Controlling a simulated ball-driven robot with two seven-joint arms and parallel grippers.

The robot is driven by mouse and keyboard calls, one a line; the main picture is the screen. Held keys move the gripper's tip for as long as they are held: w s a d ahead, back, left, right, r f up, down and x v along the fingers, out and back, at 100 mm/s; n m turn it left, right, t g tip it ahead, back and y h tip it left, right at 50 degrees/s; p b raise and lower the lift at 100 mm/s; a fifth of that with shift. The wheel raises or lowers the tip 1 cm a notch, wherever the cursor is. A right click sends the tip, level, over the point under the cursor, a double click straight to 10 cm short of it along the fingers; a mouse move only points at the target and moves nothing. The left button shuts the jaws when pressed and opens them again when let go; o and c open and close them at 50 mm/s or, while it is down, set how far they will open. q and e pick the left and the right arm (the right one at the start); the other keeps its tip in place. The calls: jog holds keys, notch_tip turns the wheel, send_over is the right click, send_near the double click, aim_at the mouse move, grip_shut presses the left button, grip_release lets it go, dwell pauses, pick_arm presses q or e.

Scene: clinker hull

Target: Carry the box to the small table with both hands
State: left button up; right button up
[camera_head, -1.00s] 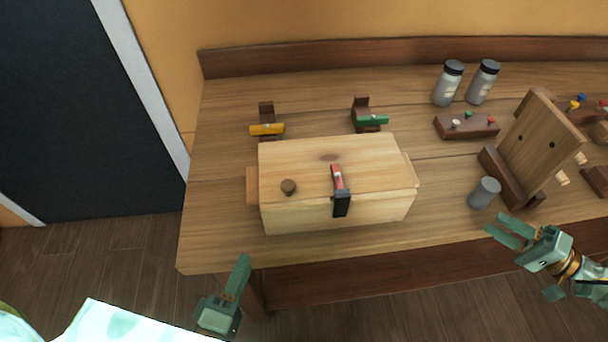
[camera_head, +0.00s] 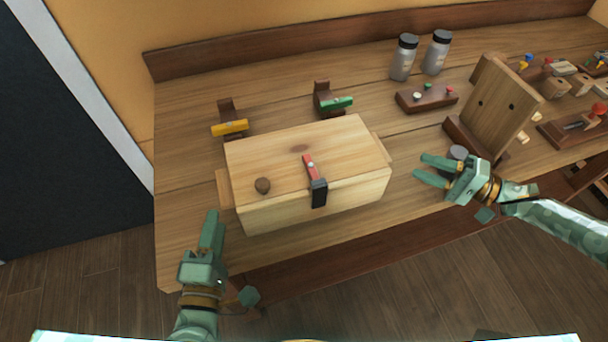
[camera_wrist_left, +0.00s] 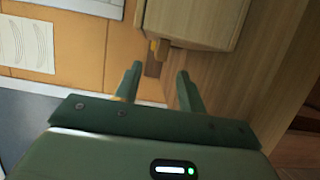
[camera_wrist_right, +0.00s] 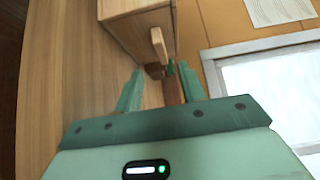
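The box (camera_head: 290,158) is a light wooden chest with a closed lid, a round dark knob and a red-and-black latch. It sits on the workbench (camera_head: 185,165), with a handle at its left end (camera_head: 223,188) and one at its right end (camera_head: 383,148). My left gripper (camera_head: 211,214) is open and empty, in front of the left end. The left wrist view shows the box (camera_wrist_left: 195,18) ahead of its spread fingers. My right gripper (camera_head: 419,166) is open and empty, right of the right end. The right wrist view shows that handle (camera_wrist_right: 158,43) ahead. No separate small table shows.
Behind the box are a yellow-handled (camera_head: 230,128) and a green-handled (camera_head: 336,104) piece. At right are two jars (camera_head: 404,58), an upright board (camera_head: 495,105), a grey cylinder (camera_head: 457,154) beside my right gripper, and several small parts. Floor is bare at lower left.

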aim_at(222, 189)
pick_arm(q)
jog(key=w, duration=0.8)
jog(key=shift+w, duration=0.35)
pick_arm(e)
jog(key=x, duration=0.8)
jog(key=shift+w+a, duration=0.1)
jog(key=shift+a, duration=0.25)
pick_arm(q)
grip_shut()
pick_arm(e)
grip_shut()
pick_arm(q)
jog(key=shift+f, duration=0.1)
